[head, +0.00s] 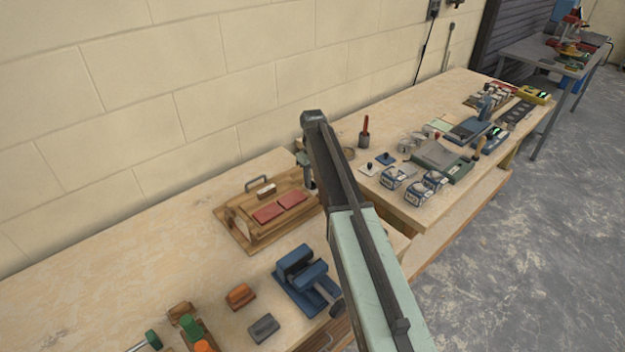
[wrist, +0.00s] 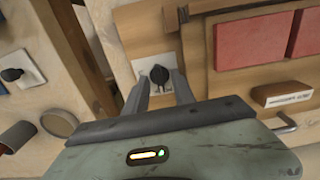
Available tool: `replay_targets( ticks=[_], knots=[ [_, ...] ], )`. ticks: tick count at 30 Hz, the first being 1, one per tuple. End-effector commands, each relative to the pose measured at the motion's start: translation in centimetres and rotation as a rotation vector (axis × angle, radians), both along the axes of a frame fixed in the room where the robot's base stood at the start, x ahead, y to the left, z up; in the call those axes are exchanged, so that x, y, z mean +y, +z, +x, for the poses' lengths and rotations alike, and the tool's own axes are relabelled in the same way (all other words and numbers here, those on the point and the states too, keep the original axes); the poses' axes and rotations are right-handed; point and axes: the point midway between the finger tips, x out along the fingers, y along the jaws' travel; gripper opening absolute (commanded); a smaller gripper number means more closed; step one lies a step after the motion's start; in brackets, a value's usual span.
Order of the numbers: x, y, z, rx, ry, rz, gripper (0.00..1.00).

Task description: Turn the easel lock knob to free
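The easel (head: 232,222) is a wooden board on the near bench, bearing two red blocks (head: 280,208); its wood also shows in the wrist view (wrist: 225,82). In the wrist view a small black knob (wrist: 159,74) sits on a white plate (wrist: 146,66) beside the easel's frame. My gripper (wrist: 159,84) is open, with one finger on each side of the knob and a small gap visible on both sides. In the head view my gripper (head: 307,172) is lowered at the easel's right end, and the knob is hidden there.
A blue vise (head: 300,275) and orange and grey blocks stand in front of the easel. A block wall (head: 130,110) runs behind.

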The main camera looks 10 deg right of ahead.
Motion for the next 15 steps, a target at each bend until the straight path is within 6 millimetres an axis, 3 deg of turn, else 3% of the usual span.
replay_targets(
  ticks=[8, 15],
  knots=[
    [0.0, 0.7, 0.0, 0.001, -0.001, -0.001, 0.31],
    [0.0, 4.5, 0.0, 0.001, -0.001, -0.001, 0.31]
  ],
)
